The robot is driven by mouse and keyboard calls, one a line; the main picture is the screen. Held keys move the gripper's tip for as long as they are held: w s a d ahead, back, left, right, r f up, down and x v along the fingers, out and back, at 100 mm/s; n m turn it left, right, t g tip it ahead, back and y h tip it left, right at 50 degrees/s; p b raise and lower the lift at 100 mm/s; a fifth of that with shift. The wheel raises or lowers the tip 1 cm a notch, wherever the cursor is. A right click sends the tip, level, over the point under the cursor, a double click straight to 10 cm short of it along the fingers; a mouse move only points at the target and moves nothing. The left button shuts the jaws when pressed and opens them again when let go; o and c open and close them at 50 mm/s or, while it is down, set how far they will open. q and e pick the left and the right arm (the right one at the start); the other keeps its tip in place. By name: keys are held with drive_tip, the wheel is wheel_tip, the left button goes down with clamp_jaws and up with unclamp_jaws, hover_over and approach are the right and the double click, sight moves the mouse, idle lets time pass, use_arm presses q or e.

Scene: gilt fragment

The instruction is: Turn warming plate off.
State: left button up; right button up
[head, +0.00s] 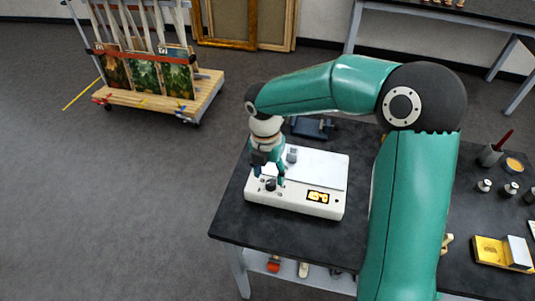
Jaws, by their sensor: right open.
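The white warming plate (325,170) stands on the dark table, left of my right upper arm. Its front panel has a dark knob (271,185) at the left and a lit yellow display (318,197). My right gripper (269,178) points down over the plate's left front, open, with its fingers to either side of the knob. I cannot tell whether the fingers touch the knob. A small grey metal piece (292,155) sits on the plate's top near the gripper. My left gripper is not in view.
The dark table (235,215) has a blue-black device (312,127) behind the plate. At the right are a cup with a red-handled tool (490,155), small metal weights (484,185) and a yellow box (490,250). A wooden cart (205,95) with paintings stands far left.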

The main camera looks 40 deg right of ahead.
wheel_tip(320, 180, up, 9)
drive_tip(key=shift+w+a+f, duration=0.15)
drive_tip(key=shift+w+f, duration=0.05)
drive_tip(key=shift+w, duration=0.05)
idle(0.4)
